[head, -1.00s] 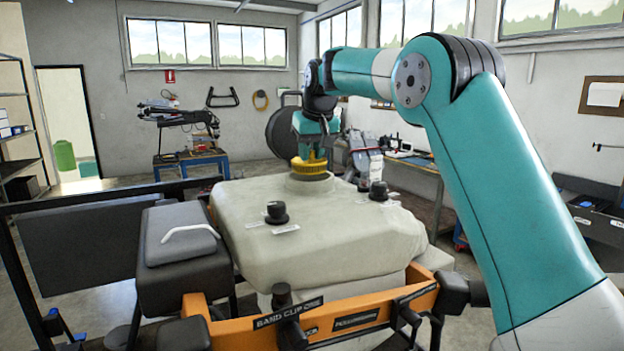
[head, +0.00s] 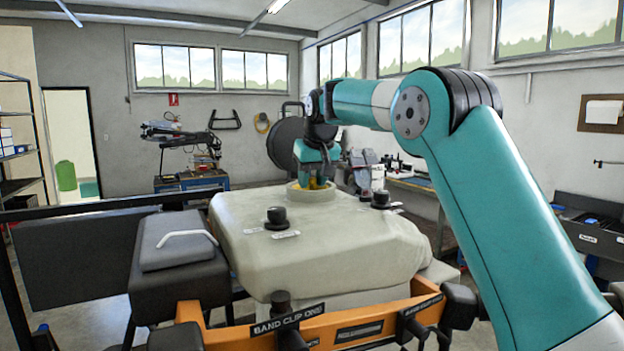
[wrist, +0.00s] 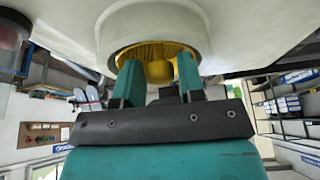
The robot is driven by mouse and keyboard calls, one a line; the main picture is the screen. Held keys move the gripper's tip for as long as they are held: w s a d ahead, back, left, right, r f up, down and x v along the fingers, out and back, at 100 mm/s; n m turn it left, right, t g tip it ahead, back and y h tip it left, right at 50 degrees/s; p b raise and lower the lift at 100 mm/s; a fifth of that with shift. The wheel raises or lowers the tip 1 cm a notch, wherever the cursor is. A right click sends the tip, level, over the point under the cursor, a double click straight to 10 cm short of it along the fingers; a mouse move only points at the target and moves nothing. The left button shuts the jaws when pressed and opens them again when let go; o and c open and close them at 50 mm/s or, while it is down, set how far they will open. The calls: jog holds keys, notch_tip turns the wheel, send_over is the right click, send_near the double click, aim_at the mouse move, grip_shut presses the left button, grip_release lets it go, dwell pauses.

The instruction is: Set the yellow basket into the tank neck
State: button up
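The white tank (head: 335,240) has a round raised neck (head: 300,195) at its far end, and the neck also shows large in the wrist view (wrist: 205,35). The yellow basket (wrist: 155,52) sits inside the neck opening, ringed by the neck wall. The fingertips and the basket's underside are hidden.
Two black caps (head: 277,216) and (head: 381,198) stand on the tank top. A large round dark lid (head: 288,143) stands behind the neck. A black box with a grey pad (head: 178,240) lies left, and an orange frame (head: 350,325) runs along the front.

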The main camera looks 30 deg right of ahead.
jog(key=v, duration=1.2)
jog(key=s+a+f+n+g+y, duration=0.1)
jog(key=s+a+f+n, duration=0.1)
jog(key=s+a+f, duration=0.35)
jog(key=s+a+f+n+g+y, duration=0.1)
jog(key=s+a+f+n, duration=0.15)
jog(key=s+a, duration=0.5)
jog(key=s+a+f+n+g+y, duration=0.1)
jog(key=s+a+f, duration=0.1)
jog(key=s+f, duration=0.3)
jog(key=s+a+f+n, duration=0.1)
jog(key=s+a+f, duration=0.2)
jog(key=s, duration=0.8)
jog(key=s+a+f+n+g+y, duration=0.1)
jog(key=s+a+f, duration=0.1)
jog(key=s+f, duration=0.4)
jog(key=shift+s+a+f+n+g+y, duration=0.3)
jog(key=shift+s+n, duration=0.05)
jog(key=shift+s, duration=0.85)
